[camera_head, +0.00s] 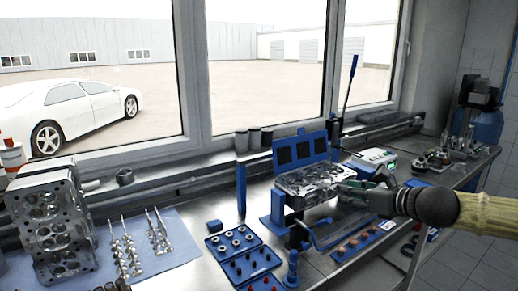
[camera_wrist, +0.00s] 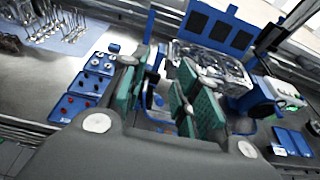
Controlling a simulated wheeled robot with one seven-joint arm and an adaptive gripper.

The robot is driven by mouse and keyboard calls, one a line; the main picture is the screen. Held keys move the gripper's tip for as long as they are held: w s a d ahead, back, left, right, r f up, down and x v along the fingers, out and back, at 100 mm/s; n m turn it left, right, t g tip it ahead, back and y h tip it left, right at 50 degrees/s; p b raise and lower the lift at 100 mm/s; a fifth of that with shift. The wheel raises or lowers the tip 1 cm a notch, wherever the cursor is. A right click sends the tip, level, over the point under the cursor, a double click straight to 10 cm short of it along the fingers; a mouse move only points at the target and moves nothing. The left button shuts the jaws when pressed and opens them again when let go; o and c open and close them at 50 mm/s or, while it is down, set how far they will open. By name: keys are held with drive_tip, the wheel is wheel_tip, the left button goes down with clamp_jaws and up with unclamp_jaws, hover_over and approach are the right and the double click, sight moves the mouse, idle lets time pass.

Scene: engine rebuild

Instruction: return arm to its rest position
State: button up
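My gripper (camera_head: 366,183) is at the right of the blue fixture (camera_head: 278,208), beside the metal cylinder head (camera_head: 315,180) that rests in it. In the wrist view, the two teal-padded fingers of my gripper (camera_wrist: 160,92) stand apart with nothing held between them. The cylinder head (camera_wrist: 212,62) shows beyond the right finger, partly hidden by it. My arm reaches in from the right edge of the head view. I cannot tell whether the fingers touch the cylinder head or the fixture.
Blue trays (camera_head: 242,255) of small parts lie in front of the fixture. A second cylinder head (camera_head: 50,222) stands at the left beside valves (camera_head: 158,232) on a blue cloth (camera_head: 185,245). A white and green device (camera_head: 373,160) sits behind my gripper. Windows line the back.

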drive_tip(key=s+a+f+n+g+h+b, duration=0.1)
drive_tip(key=s+a+f+n+g+b, duration=0.25)
drive_tip(key=f, duration=1.05)
drive_tip(key=s+a+f+n+g+h, duration=0.1)
drive_tip(key=s+a+f+n, duration=0.35)
drive_tip(key=f, duration=0.85)
drive_tip(key=s+a+f+n+g+h+b, duration=0.1)
drive_tip(key=s+a+f+n+g+h, duration=0.2)
drive_tip(key=s+f, duration=0.75)
drive_tip(key=s+d+f+n+g+h+b, duration=0.1)
drive_tip(key=s+d+f+n, duration=0.3)
drive_tip(key=s+f+n, duration=0.5)
drive_tip(key=s+d+f+n+g+h+b, duration=0.2)
drive_tip(key=s+f+n, duration=0.7)
drive_tip(key=s+f, duration=0.7)
wheel_tip(320, 180, down, 2)
drive_tip(key=d+g+b, duration=0.1)
drive_tip(key=d+b, duration=0.1)
drive_tip(key=shift+d+f+g, duration=0.15)
drive_tip(key=shift+d+g, duration=0.2)
drive_tip(key=shift+w, duration=0.1)
drive_tip(key=shift+c, duration=0.5)
